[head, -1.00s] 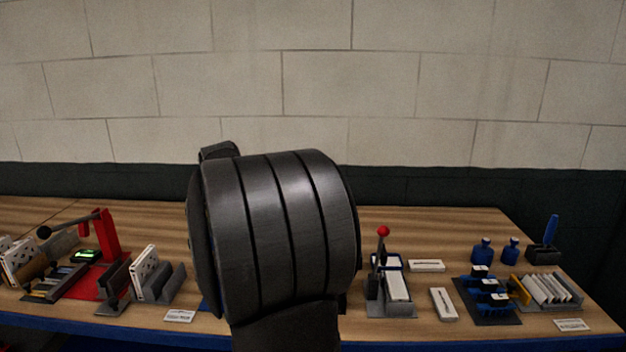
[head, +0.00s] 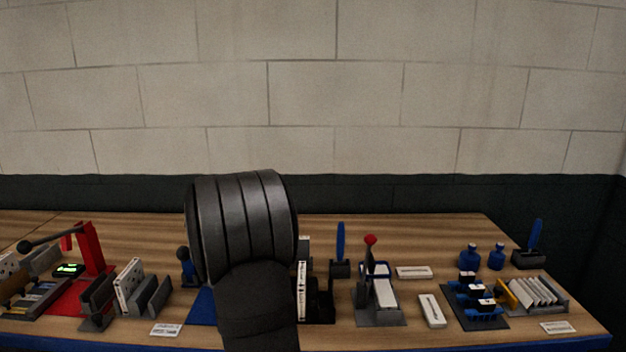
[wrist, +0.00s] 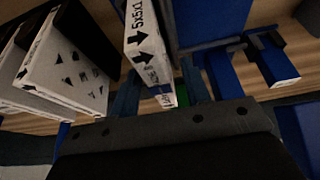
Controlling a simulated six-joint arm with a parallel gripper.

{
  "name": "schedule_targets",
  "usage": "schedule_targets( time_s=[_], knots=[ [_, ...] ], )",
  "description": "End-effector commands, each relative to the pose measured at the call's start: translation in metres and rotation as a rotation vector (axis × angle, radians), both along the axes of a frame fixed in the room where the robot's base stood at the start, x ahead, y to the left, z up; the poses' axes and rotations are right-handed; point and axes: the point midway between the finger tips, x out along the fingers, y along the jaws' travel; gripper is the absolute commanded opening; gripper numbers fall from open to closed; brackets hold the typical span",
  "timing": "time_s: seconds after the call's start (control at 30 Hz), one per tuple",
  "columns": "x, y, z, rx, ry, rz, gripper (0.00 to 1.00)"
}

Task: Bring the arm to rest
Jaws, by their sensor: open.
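My arm rises in front of the bench in the head view, its large dark ribbed joint left of centre; it hides my gripper there. In the wrist view my gripper (wrist: 160,90) is open, its two dark fingers apart. A white filter box (wrist: 146,48) with black arrows and a "5x5x1" marking shows just beyond and between the fingers; I cannot tell whether they touch it. In the head view a narrow white box (head: 302,290) stands in a black holder, just right of my arm.
A red lever press (head: 90,250) and upright boxes (head: 128,285) stand at left. A red-knobbed device (head: 378,290), blue bottles (head: 470,256) and a rack of white pieces (head: 538,291) stand at right. Bare wood (head: 430,235) lies behind the right-hand items.

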Motion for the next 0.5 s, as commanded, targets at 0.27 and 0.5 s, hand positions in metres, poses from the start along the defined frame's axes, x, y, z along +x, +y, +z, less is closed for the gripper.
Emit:
schedule_targets(
  time_s=[0.27,0.5],
  knots=[
    [0.0060,-0.0007,-0.0150,0.000,-0.001,0.000,0.43],
    [0.0058,-0.0009,-0.0151,0.000,-0.001,0.000,0.43]
  ],
)
